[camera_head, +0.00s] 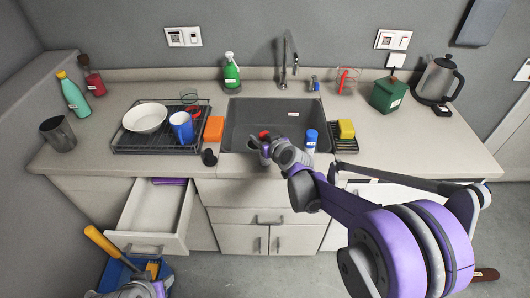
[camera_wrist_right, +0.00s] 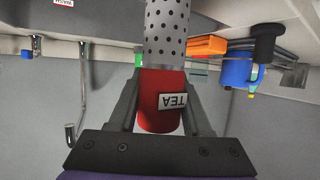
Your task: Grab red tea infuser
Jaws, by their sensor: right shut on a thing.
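The tea infuser (camera_wrist_right: 162,98) has a red end with a white TEA label and a perforated metal tube. In the right wrist view it fills the space between the two fingers of my right gripper (camera_wrist_right: 160,112), which is shut on the red part. In the head view my right gripper (camera_head: 262,142) is over the front part of the sink (camera_head: 240,115). A bit of red (camera_head: 264,134) shows at its tip there, and the rest of the infuser is hidden. My left arm shows at the bottom left, but its fingers cannot be made out.
A blue-capped bottle (camera_head: 310,140) stands close right of my right gripper. A dish rack (camera_head: 150,150) with a white bowl and blue cup is left of the sink. An open drawer (camera_head: 152,213) juts out at front left. A green box (camera_head: 388,95) and kettle are at right.

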